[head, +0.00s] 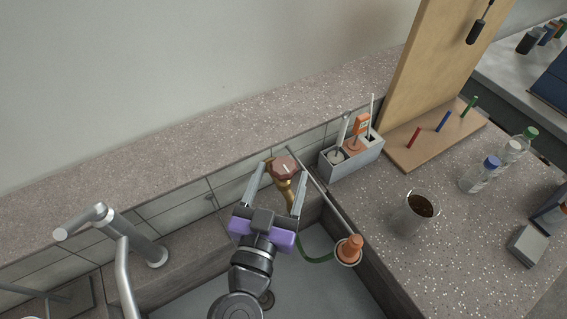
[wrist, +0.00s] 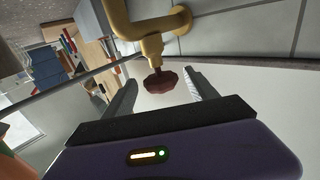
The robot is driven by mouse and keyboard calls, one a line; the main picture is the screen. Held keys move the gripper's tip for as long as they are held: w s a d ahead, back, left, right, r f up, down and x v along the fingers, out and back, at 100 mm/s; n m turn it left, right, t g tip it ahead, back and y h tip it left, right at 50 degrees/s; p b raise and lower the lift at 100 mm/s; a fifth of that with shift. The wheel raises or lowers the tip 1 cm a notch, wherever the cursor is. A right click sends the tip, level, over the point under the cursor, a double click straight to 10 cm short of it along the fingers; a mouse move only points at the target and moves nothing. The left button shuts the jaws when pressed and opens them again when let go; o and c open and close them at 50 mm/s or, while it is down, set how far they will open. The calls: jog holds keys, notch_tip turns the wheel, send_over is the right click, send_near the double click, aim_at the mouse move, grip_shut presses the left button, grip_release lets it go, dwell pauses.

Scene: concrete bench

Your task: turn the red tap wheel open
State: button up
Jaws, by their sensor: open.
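The red tap wheel (head: 285,167) is a dull red, lobed knob on a brass tap (head: 287,192) at the tiled back wall of the sink. It also shows in the wrist view (wrist: 160,82), with the yellow brass pipe (wrist: 122,25) behind it. My gripper (head: 276,168) is open, with one finger on each side of the wheel in the head view. In the wrist view the wheel lies between the fingers, near their tips, with a gap to each. I cannot tell how deep the wheel sits between them.
A grey caddy (head: 352,160) with utensils stands right of the tap. An orange object (head: 350,248) sits at the sink's right edge. A dark-filled cup (head: 420,208) and bottles stand on the right counter. A grey faucet (head: 125,240) rises at left.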

jog(key=shift+w+d, duration=0.15)
jog(key=shift+w, duration=0.55)
jog(key=shift+w+d, duration=0.1)
jog(key=shift+w, duration=0.6)
jog(key=c, duration=1.3)
jog(key=shift+d+f+n+y, duration=0.1)
jog(key=shift+d+n+y, duration=0.05)
jog(key=shift+n+y, duration=0.2)
